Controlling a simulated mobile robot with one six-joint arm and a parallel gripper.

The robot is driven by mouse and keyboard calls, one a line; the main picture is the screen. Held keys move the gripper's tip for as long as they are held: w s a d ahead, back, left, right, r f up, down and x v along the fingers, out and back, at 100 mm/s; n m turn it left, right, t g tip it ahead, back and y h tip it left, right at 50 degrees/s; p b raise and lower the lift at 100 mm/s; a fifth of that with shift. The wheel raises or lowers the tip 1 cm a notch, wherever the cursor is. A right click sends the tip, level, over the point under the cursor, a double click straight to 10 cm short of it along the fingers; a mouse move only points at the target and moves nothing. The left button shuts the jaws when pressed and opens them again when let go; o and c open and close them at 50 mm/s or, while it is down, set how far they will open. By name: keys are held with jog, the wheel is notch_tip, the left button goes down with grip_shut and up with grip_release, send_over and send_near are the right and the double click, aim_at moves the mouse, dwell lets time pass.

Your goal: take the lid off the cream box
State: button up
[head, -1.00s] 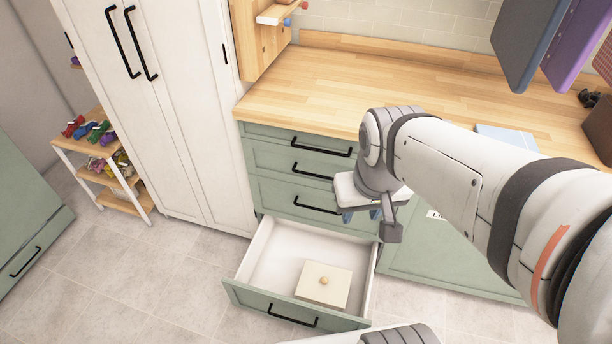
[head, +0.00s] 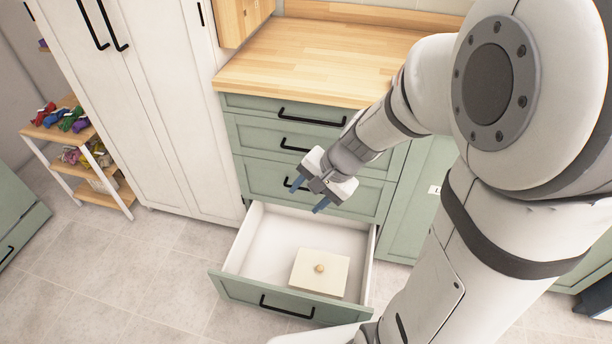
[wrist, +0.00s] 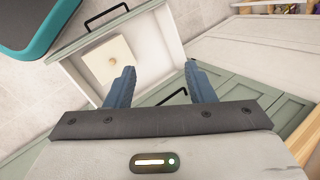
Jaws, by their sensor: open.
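The cream box (head: 318,280) sits inside the open bottom drawer (head: 262,226), towards its front right. Its flat lid (head: 336,268) is on top and has a small round wooden knob (head: 319,268). In the wrist view the box (wrist: 108,62) and knob (wrist: 113,59) show beyond the left fingertip. My gripper (head: 307,196) is open and empty, with two blue fingers spread apart. It hangs above the back part of the drawer, in front of the closed drawers, apart from the box. The wrist view shows nothing between the fingers (wrist: 158,77).
Green closed drawers with black handles (head: 312,116) rise behind the open drawer, under a wooden countertop (head: 300,60). A tall white cabinet (head: 150,110) stands to the left. A small shelf (head: 85,150) holds colourful bundles. The tiled floor (head: 150,270) left of the drawer is clear.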

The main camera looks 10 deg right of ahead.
jog(key=w+f+m+b, duration=0.4)
jog(key=f+m, duration=0.1)
jog(key=f, duration=0.7)
jog(key=m+t+h+b, duration=0.1)
jog(key=m+h+b, duration=0.1)
jog(key=m+b, duration=1.15)
send_near(321, 268)
jog(key=x, duration=0.3)
jog(key=shift+d+f+m, duration=0.1)
jog(key=shift+f+m, duration=0.15)
jog(key=b+x, duration=0.2)
jog(key=x, duration=0.3)
jog(key=shift+a+f+b, duration=0.1)
jog(key=shift+a+b, duration=0.15)
jog(key=shift+b, duration=0.05)
jog(key=shift+c, duration=0.6)
grip_shut()
